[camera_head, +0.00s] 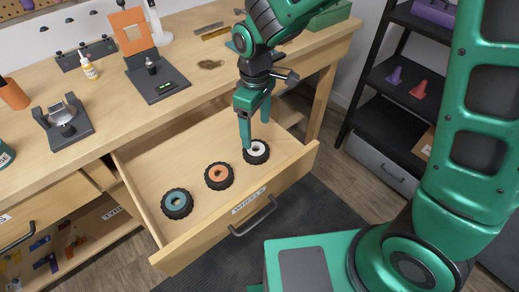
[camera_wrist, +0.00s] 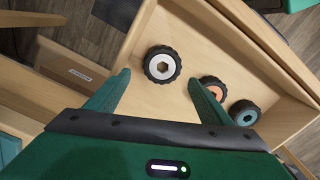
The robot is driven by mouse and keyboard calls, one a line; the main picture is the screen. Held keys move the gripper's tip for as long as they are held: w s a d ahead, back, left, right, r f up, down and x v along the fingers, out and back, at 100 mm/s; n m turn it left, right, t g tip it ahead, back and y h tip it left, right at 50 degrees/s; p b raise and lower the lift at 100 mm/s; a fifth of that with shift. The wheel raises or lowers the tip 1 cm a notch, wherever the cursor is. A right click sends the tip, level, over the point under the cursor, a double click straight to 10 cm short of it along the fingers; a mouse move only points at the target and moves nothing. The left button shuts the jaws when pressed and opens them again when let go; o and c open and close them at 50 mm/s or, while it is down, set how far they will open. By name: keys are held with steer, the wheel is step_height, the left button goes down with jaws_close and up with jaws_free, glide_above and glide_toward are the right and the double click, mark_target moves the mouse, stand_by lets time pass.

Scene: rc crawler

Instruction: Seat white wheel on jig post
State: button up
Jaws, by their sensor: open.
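The white wheel (camera_head: 257,152), a black tyre with a white hub, lies flat in the open drawer (camera_head: 150,180) at its right end. In the wrist view the white wheel (camera_wrist: 162,65) lies between and slightly beyond the fingertips. My gripper (camera_head: 255,134) is open and empty, pointing down just above this wheel, with one finger partly in front of it. I cannot tell whether a finger touches it. A black jig base (camera_head: 165,88) with a short upright post (camera_head: 151,67) stands on the workbench, in front of an orange square frame (camera_head: 131,31).
An orange-hubbed wheel (camera_head: 219,176) and a teal-hubbed wheel (camera_head: 177,203) lie left of the white one. The drawer front (camera_head: 240,205) and walls surround them. A grey device (camera_head: 63,125) and a small bottle (camera_head: 88,66) stand on the bench. A black shelf (camera_head: 395,80) stands right.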

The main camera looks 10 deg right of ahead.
mark_target(256, 145)
steer(key=shift+s+f, duration=0.1)
steer(key=shift+f, duration=3.9)
steer(key=c, duration=0.8)
